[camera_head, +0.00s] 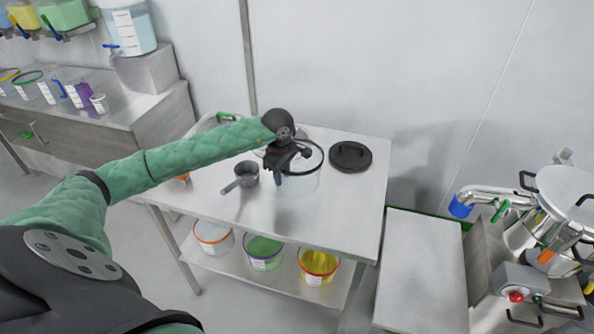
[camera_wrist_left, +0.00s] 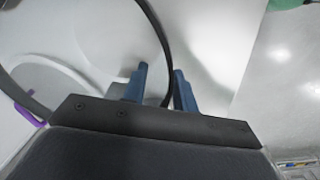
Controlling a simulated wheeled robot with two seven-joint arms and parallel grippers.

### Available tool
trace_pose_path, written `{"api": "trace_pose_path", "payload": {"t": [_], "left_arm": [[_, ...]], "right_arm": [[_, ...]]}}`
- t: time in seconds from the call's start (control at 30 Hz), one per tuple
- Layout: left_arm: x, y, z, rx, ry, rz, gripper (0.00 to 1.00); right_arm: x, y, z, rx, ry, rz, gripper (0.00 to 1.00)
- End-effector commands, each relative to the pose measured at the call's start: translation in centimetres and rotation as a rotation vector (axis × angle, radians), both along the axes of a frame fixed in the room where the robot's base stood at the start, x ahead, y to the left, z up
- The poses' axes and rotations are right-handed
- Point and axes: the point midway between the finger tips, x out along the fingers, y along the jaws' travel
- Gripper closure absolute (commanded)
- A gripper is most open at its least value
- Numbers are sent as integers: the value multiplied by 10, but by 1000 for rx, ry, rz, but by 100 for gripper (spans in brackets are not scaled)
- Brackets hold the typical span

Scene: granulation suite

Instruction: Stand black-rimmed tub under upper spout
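The black-rimmed tub (camera_head: 305,181) is clear and stands upright on the steel table, near the middle. My left gripper (camera_head: 279,173) reaches down over its left rim. In the left wrist view the two blue fingers of that gripper (camera_wrist_left: 160,90) stand apart, with the black rim (camera_wrist_left: 167,68) passing between them. The rim lies close to the right finger, with a gap to the left one. A pipe spout with a blue end (camera_head: 460,207) sticks out from the steel machine at the right. My right gripper is not in view.
A grey scoop (camera_head: 246,174) and a black lid (camera_head: 350,156) lie on the table (camera_head: 345,207) either side of the tub. Several coloured-rim tubs stand on the lower shelf. A lower steel platform (camera_head: 420,270) stands clear between table and machine. A counter with containers is at left.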

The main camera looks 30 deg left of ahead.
Motion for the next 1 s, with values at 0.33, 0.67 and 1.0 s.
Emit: {"api": "trace_pose_path", "payload": {"t": [0.33, 0.67, 1.0], "left_arm": [[0, 0, -3, 0, -1, 0, 78], [0, 0, -3, 0, -1, -1, 100], [1, 0, 1, 1, -2, -1, 100]], "right_arm": [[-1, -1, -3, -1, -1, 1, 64], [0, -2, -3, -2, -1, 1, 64], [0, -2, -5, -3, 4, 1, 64]]}}
